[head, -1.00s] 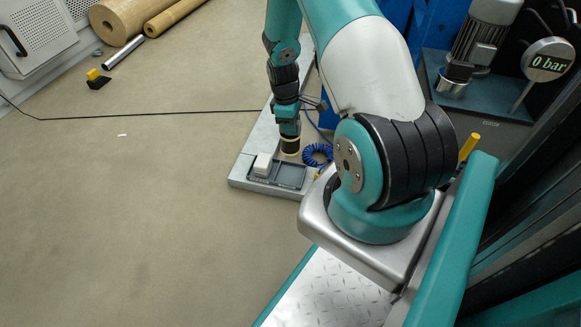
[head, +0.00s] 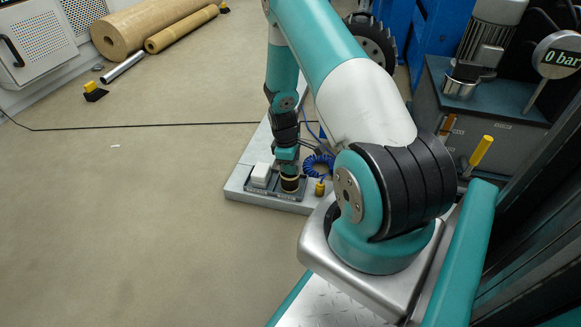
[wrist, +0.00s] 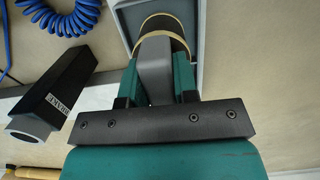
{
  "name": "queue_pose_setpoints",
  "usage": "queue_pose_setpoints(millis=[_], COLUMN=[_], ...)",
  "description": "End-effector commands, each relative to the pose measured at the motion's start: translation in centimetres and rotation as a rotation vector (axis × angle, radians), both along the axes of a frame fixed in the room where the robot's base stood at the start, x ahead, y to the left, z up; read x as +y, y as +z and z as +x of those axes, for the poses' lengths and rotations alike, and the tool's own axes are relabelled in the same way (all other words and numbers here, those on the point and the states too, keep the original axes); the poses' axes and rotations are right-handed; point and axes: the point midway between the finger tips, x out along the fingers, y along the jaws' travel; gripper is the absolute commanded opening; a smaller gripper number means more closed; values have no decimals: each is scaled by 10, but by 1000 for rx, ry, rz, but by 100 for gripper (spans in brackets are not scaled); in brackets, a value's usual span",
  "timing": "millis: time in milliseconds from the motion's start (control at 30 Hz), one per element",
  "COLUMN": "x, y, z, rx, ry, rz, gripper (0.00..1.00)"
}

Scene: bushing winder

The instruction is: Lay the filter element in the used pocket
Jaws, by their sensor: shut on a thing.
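The filter element (head: 289,184) is a short dark cylinder with tan end rings. It is upright below my gripper (head: 287,167) in the head view. In the wrist view the filter element (wrist: 165,24) sits beyond my gripper (wrist: 157,70), with the fingers closed on a grey part in line with it. The grey tray (head: 262,192) has two pockets. The filter element is at the right pocket, and the pocket's grey walls (wrist: 196,60) flank it in the wrist view. Whether its base touches the pocket floor is hidden. The pocket labels are too small to read.
A coiled blue hose (head: 318,166) and a small yellow-topped fitting (head: 320,187) lie right of the tray. A black labelled block (wrist: 55,90) shows left of my gripper. The floor to the left is open.

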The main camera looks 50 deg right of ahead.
Motion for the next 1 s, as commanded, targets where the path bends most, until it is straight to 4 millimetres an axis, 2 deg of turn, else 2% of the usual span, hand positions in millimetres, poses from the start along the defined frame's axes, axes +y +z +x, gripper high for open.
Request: queue_pose_setpoints(millis=[167, 200, 300, 633, 767, 1000], x=[0, 0, 0, 0, 1, 3], y=[-3, -3, -3, 2, 24, 79], z=[0, 0, 0, 0, 2, 8], rx=[0, 0, 0, 0, -1, -1], ry=[0, 0, 0, 0, 0, 0], rz=[0, 0, 0, 0, -1, -1], gripper=[0, 32, 53, 53, 53, 53])
